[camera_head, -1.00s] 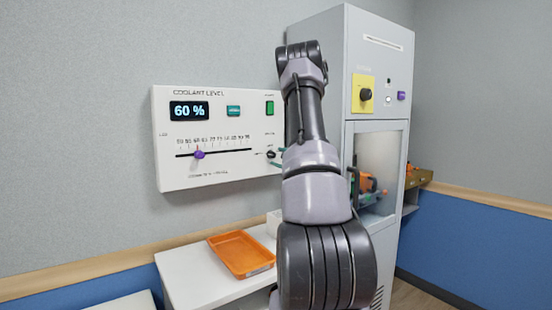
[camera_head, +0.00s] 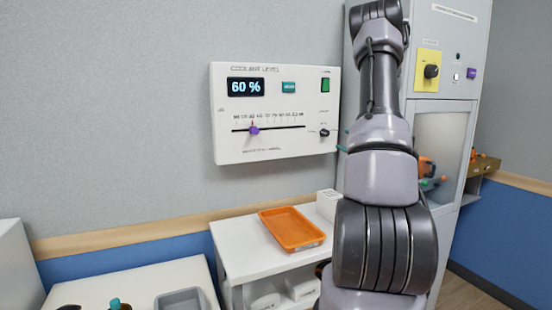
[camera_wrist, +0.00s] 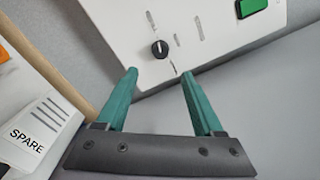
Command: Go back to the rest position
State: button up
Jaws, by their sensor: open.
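My gripper (camera_wrist: 160,92) shows in the wrist view with its two teal fingers spread apart and nothing between them. Its fingertips are near the lower edge of the white coolant level panel, below a black knob (camera_wrist: 160,48); I cannot tell how far apart they are. In the head view my arm rises on the right, and the gripper is mostly hidden behind it. The coolant level panel (camera_head: 225,135) hangs on the wall. Its display (camera_head: 246,87) reads 60 %, and a purple slider (camera_head: 254,130) sits towards the left of its scale.
An orange tray (camera_head: 292,229) lies on a white cart (camera_head: 240,256) below the panel. A grey cabinet (camera_head: 440,75) stands on the right behind my arm. At the lower left, a white surface (camera_head: 140,283) holds a grey bin (camera_head: 181,300). The wall left of the panel is clear.

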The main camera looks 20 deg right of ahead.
jog(key=s+a+r+n+g+y, duration=0.2)
jog(key=a+r+n+g+y, duration=0.1)
jog(key=a, duration=0.7)
jog(key=s+a+r+n+g+y, duration=0.3)
jog(key=a+n+y, duration=0.1)
jog(key=a, duration=0.6)
jog(key=s+a+r+n+g+y, duration=0.2)
jog(key=a+r+n+y, duration=0.15)
jog(key=a, duration=0.65)
jog(key=s+a+n+g+h, duration=0.3)
jog(key=s+a+n+g, duration=0.2)
jog(key=s+a, duration=0.5)
jog(key=s+d+r+n+t+h, duration=0.1)
jog(key=s+n+h, duration=0.3)
jog(key=s, duration=0.7)
jog(key=shift+s+d+r+t+h, duration=0.15)
jog(key=shift+s+d+t+h, duration=0.25)
jog(key=shift+d+h, duration=0.45)
jog(key=shift+a, duration=0.2)
